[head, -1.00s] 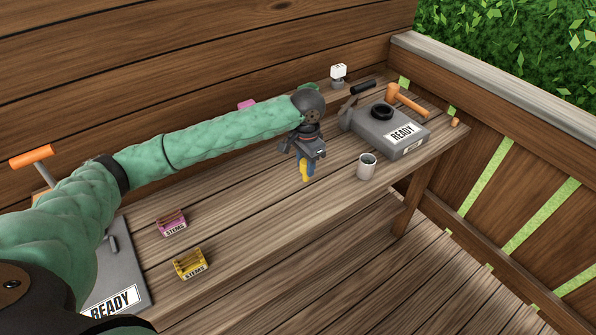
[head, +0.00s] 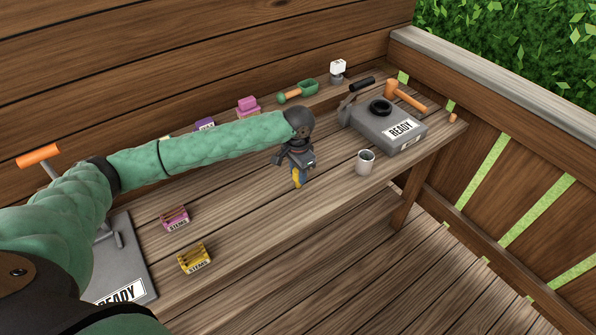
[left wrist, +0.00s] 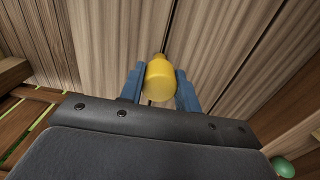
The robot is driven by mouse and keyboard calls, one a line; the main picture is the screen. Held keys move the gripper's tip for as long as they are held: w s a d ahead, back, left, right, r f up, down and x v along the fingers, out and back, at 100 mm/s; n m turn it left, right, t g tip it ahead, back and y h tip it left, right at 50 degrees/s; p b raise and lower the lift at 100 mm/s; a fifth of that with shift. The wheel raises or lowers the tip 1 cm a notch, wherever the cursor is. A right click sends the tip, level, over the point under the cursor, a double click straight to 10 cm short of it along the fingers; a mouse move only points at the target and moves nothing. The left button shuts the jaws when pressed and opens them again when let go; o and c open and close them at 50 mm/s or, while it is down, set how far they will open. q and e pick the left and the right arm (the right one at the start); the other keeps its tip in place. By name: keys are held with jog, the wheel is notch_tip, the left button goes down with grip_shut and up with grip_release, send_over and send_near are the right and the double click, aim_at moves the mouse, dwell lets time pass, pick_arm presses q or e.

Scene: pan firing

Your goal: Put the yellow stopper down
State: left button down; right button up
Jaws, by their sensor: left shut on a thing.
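The yellow stopper (head: 297,177) is between the fingers of my left gripper (head: 295,175), over the middle of the wooden bench (head: 250,225). In the left wrist view the yellow stopper (left wrist: 159,78) sits between the two blue fingers of my left gripper (left wrist: 160,88), which is shut on it. Bench planks show behind it. I cannot tell whether its lower end touches the bench. My right gripper is not in view.
A grey cup (head: 365,162) stands right of the gripper. Pink (head: 175,219) and yellow (head: 195,257) STEMS boxes stand at left. The bench around the stopper is clear.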

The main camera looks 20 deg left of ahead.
pick_arm(q)
jog(key=c, duration=1)
grip_release()
jog(key=shift+f, duration=0.1)
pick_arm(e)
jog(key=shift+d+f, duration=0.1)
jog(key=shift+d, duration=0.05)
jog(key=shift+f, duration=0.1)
pick_arm(q)
jog(key=shift+r+b, duration=0.3)
jog(key=shift+r, duration=0.15)
jog(key=shift+r+b, duration=1.85)
jog(key=shift+r, duration=3.85)
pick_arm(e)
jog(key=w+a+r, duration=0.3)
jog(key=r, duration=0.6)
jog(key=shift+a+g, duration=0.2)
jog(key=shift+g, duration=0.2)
pick_arm(q)
jog(key=shift+r, duration=0.1)
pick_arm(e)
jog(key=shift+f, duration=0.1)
